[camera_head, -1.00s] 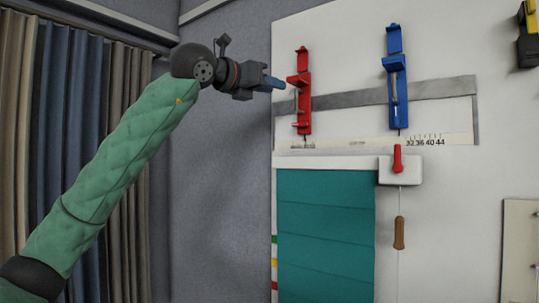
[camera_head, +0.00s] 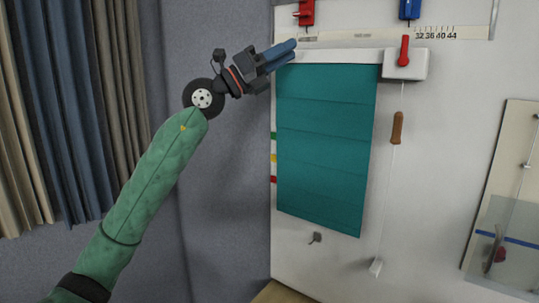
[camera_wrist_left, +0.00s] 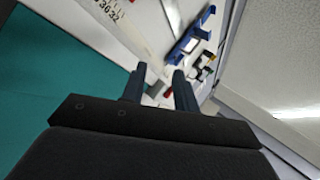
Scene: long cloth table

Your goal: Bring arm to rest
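My left arm (camera_head: 158,178), in a green sleeve, reaches up and to the right in the head view. Its gripper (camera_head: 287,52) appears in front of the top left corner of a teal blind; I see no contact. In the left wrist view the two dark blue fingers (camera_wrist_left: 160,88) stand apart with nothing held between them. My right arm and gripper are not in view.
A white wall panel carries the teal blind (camera_head: 325,140), a red slider (camera_head: 306,12), a blue slider (camera_head: 409,9), and a white box with a red lever (camera_head: 404,50). A wooden cord handle (camera_head: 397,128) hangs below. Curtains (camera_head: 68,110) hang at left.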

